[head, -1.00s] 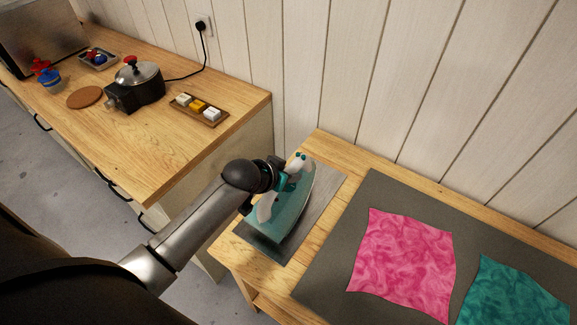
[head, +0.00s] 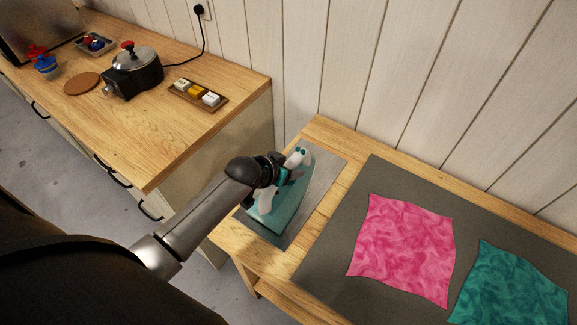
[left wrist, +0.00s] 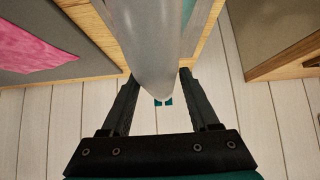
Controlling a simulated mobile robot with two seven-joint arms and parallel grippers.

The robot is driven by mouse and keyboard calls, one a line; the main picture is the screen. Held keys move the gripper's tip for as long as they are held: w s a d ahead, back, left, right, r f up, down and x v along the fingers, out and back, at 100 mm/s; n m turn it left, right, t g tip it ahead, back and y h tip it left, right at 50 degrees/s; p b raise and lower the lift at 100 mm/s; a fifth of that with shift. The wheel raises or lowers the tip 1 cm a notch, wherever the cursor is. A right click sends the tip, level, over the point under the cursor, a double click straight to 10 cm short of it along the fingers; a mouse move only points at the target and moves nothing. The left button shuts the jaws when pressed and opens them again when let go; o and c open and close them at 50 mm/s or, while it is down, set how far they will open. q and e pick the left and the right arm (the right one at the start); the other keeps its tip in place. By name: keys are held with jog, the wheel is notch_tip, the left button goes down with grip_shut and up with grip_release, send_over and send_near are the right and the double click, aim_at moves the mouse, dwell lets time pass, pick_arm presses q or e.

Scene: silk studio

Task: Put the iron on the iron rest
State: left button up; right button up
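The iron (head: 283,212), with a teal body and a pale handle, is over the grey iron rest (head: 325,186) at the left end of the ironing table. It looks low and close to flat there; I cannot tell whether its sole fully touches the rest. My left gripper (head: 284,174) is at the iron's handle. The arm hides part of the iron and rest. My right gripper is not in view.
A grey mat (head: 335,240) with a pink cloth (head: 402,250) and a teal cloth (head: 510,290) covers the table to the right. On the counter (head: 150,140) at left stand a lidded pot (head: 133,72), a cork disc (head: 82,85) and a small block tray (head: 198,96). A wall stands behind.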

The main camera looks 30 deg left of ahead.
pick_arm(q)
jog(key=shift+o, duration=0.2)
jog(key=shift+r, duration=0.2)
jog(key=p+v, duration=0.2)
jog(key=v, duration=1)
dwell(1.6)
